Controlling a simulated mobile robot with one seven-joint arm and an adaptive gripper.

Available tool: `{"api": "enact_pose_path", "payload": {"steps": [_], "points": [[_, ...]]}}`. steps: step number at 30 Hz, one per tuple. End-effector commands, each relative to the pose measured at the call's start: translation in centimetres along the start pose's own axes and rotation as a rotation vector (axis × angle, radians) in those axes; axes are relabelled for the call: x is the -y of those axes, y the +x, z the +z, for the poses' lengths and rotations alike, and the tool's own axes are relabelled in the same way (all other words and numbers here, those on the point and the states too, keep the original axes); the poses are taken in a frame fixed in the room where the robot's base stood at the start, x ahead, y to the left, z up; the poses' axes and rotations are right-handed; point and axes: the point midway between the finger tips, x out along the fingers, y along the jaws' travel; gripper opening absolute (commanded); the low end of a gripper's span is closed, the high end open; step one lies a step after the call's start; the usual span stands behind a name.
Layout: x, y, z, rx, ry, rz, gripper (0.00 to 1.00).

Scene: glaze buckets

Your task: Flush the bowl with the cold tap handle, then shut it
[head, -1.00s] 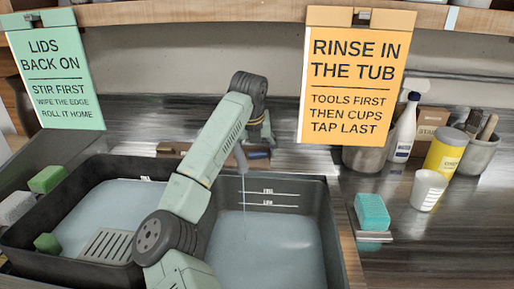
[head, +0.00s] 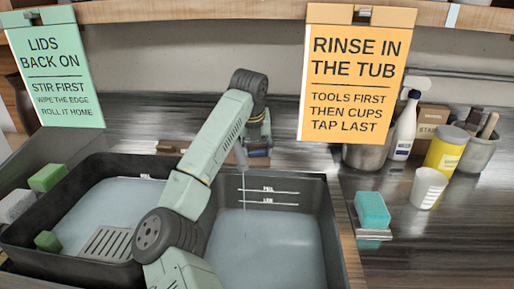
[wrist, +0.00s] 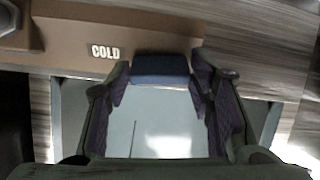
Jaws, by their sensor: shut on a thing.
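In the wrist view my gripper (wrist: 160,82) has its fingers on either side of the blue cold tap handle (wrist: 160,66) and is shut on it. The label COLD (wrist: 105,51) is on the brown tap block to the left. In the head view my arm hides most of the tap, and the grey spout (head: 241,157) shows beside it. A thin stream of water (head: 244,215) falls from it into the right bowl (head: 333,232). The water (head: 275,250) there stands below both marked lines on the back wall.
The left basin (head: 22,247) holds water and a slotted grate, with green sponges (head: 48,177) on its rim. A teal sponge (head: 372,210), white cup (head: 428,188), yellow can and spray bottle (head: 404,130) stand right. An orange sign (head: 357,75) hangs above.

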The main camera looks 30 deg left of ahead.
Motion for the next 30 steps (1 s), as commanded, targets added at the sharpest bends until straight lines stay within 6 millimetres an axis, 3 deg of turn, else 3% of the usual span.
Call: {"api": "enact_pose_path", "payload": {"steps": [7,16,17,25,30], "points": [[0.11,0.03,-0.01,0.003,0.157,0.041,0.20],[0.18,-0.04,0.00,0.000,0.173,0.041,0.20],[0.19,-0.04,0.00,0.000,0.173,0.041,0.49],[0.17,-0.03,-0.01,0.000,0.171,0.041,0.67],[0.16,-0.02,-0.01,0.000,0.171,0.041,0.68]]}}
